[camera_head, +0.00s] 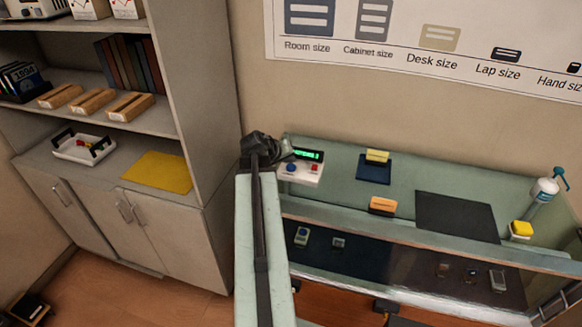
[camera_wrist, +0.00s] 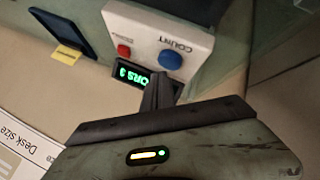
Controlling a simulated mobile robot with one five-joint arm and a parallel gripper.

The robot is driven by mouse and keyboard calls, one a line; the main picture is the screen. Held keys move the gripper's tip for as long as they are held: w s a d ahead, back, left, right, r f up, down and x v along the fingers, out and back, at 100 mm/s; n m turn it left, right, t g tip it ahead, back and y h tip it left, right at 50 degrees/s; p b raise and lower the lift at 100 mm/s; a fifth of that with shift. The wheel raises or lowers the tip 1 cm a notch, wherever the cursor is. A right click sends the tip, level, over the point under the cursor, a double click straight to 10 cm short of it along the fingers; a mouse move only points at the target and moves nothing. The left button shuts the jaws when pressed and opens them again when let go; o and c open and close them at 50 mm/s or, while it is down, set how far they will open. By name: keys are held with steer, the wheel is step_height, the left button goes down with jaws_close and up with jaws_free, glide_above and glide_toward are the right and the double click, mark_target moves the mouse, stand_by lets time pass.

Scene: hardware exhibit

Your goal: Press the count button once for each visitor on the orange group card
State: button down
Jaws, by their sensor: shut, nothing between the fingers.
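The white counter box (camera_head: 301,175) stands on the left of the pale green counter. It has a blue button (camera_head: 291,167), a red button (camera_head: 314,168) and a lit green display (camera_head: 308,155). In the wrist view the blue button (camera_wrist: 170,60) is beside the word COUNT, and the partly covered display (camera_wrist: 130,75) ends in "ORS 3". My gripper (camera_wrist: 160,88) is shut and empty, its tips close to the blue button and covering part of the display; I cannot tell whether they touch. The orange card (camera_head: 383,205) lies on the counter to the right; its marks are too small to read.
A yellow card (camera_head: 377,156) stands at a navy mat (camera_head: 374,173). A dark mat (camera_head: 455,215), a yellow block (camera_head: 521,230) and a spray bottle (camera_head: 544,190) are farther right. A shelf unit (camera_head: 200,100) stands left. Below the counter top, a display case holds small devices.

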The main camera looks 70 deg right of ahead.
mark_target(290, 168)
steer(key=shift+f+b, duration=0.3)
steer(key=shift+f, duration=0.1)
steer(key=shift+f+b, duration=0.4)
stand_by(0.4)
stand_by(0.4)
steer(key=shift+r+p, duration=0.9)
step_height(290, 168, up, 5)
steer(key=p, duration=0.5)
steer(key=shift+r, duration=0.1)
stand_by(2.1)
